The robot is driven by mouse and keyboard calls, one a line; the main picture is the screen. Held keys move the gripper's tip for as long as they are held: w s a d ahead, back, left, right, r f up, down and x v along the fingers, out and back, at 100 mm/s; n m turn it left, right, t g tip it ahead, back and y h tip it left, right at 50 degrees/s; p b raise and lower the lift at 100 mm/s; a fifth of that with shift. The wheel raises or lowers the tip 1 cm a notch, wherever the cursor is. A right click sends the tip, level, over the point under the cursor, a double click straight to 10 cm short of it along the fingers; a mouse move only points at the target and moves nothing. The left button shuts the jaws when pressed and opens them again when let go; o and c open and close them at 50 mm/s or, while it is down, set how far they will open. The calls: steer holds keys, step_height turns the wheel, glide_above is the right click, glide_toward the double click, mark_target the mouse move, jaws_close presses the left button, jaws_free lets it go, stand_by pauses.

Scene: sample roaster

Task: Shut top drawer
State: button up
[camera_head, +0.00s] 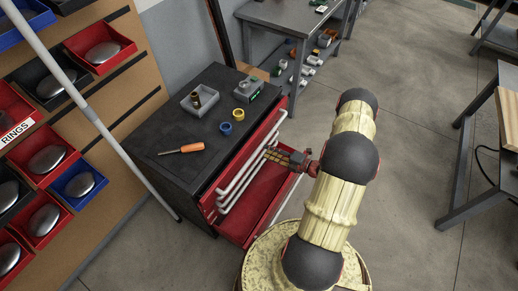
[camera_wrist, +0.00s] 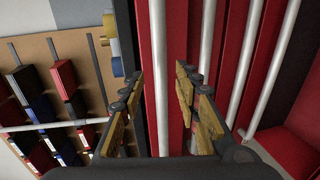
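The dark cabinet (camera_head: 175,120) has red drawer fronts with white bar handles on its right side. The top drawer front (camera_head: 262,128) is just below the cabinet top; how far it stands out is hard to tell. A lower drawer (camera_head: 262,200) is pulled out, showing its red inside. My gripper (camera_head: 277,156) is at the handles, above the open drawer. In the wrist view, my gripper (camera_wrist: 160,85) has its fingers apart, with a white bar handle (camera_wrist: 157,60) running between them. A gap shows on both sides of the bar. I cannot tell which drawer this handle belongs to.
On the cabinet top are an orange screwdriver (camera_head: 182,149), a grey box (camera_head: 200,101), a green-grey device (camera_head: 248,89), and blue and yellow rings. A bin rack (camera_head: 120,75) stands left, a shelf table (camera_head: 290,14) behind, a bench (camera_head: 485,130) right. Floor between is clear.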

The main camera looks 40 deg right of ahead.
mark_target(260, 148)
steer(key=b+x, duration=0.1)
steer(key=x, duration=0.4)
steer(key=shift+w+a+f, duration=0.15)
steer(key=shift+w, duration=0.2)
steer(key=shift+c, duration=1.2)
jaws_close()
